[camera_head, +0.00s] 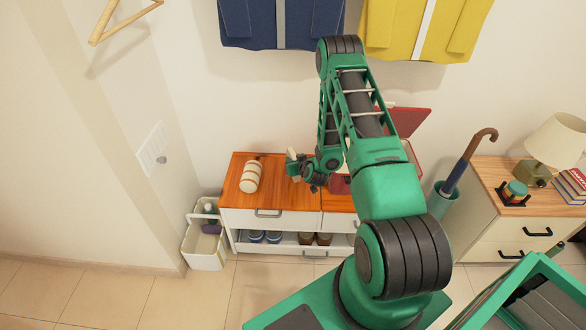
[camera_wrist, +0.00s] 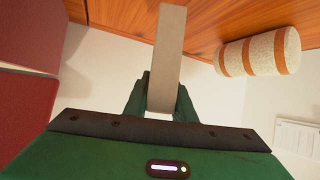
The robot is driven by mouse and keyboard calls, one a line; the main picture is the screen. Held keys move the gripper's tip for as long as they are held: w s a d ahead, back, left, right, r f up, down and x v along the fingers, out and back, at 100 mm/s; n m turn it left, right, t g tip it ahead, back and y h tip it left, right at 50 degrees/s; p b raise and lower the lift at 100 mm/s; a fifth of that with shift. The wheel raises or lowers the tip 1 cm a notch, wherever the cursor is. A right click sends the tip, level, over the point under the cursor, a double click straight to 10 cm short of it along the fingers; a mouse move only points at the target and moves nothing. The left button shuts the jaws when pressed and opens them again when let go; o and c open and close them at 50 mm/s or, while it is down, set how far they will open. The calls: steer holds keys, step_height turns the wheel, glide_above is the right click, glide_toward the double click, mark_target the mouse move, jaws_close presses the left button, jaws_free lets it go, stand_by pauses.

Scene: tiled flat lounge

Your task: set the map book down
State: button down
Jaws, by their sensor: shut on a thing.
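The map book (camera_head: 291,154) shows as a small pale shape over the wooden cabinet top (camera_head: 279,198). In the wrist view the map book (camera_wrist: 171,45) is a narrow grey-beige slab seen edge-on. My gripper (camera_head: 298,166) is shut on it, with one green finger on each side in the wrist view (camera_wrist: 161,100). The book's far end overlaps the wood in the wrist view. I cannot tell whether it touches the cabinet top.
A cream jar with orange bands (camera_head: 250,177) lies on the cabinet's left, also in the wrist view (camera_wrist: 258,52). A dark red object (camera_head: 340,184) is on the right, partly behind my arm. Bare wood lies between jar and gripper. An umbrella stand (camera_head: 441,200) is beyond.

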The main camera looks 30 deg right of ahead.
steer(key=shift+d+f, duration=0.1)
steer(key=shift+f, duration=1.95)
steer(key=c, duration=1.5)
jaws_free()
steer(key=shift+f, duration=0.1)
